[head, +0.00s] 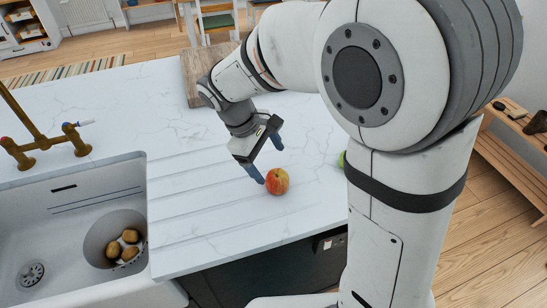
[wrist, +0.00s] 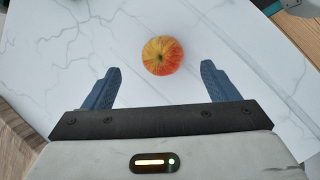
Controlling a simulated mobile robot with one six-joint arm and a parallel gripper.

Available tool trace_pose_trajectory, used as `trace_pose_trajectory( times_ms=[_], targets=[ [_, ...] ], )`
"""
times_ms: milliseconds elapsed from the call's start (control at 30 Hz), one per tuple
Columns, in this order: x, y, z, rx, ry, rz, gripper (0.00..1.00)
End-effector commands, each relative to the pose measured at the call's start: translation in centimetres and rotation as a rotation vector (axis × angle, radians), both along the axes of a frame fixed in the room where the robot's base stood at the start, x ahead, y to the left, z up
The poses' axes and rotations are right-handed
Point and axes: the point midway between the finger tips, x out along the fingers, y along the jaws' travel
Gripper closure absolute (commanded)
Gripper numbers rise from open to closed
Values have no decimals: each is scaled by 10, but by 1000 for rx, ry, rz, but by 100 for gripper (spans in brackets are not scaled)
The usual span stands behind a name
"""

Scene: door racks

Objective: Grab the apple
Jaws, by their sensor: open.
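A red and yellow apple (head: 277,181) sits on the white marble countertop (head: 215,225), right of the sink. In the wrist view the apple (wrist: 162,55) lies ahead of the fingertips, roughly centred between them. My gripper (head: 267,162) is open, with two blue fingers spread apart and nothing between them. It also shows in the wrist view (wrist: 158,72). In the head view its fingers point down toward the apple, the nearer fingertip appearing beside it; I cannot tell whether they touch.
A white sink (head: 75,220) with a bowl (head: 98,240) of several brown round items is at the left. A brass tap (head: 40,140) stands behind it. A wooden board (head: 195,75) lies at the back. A green item (head: 342,159) is partly hidden behind my arm.

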Motion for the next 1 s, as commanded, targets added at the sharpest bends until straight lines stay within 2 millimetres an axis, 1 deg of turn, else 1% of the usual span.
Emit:
trace_pose_trajectory(
  times_ms=[33,100,167,467,600,700,800,1000],
  targets=[
    [2,8,-2,-18,12,33,19],
    [5,14,-5,-33,19,60,19],
    [5,15,-9,-40,24,71,19],
    [4,0,-39,-42,27,73,19],
    [3,-9,-59,-42,27,72,19],
    [3,-14,-70,-41,26,71,19],
    [3,-16,-76,-39,24,72,19],
    [3,-16,-76,-40,23,72,19]
  ],
)
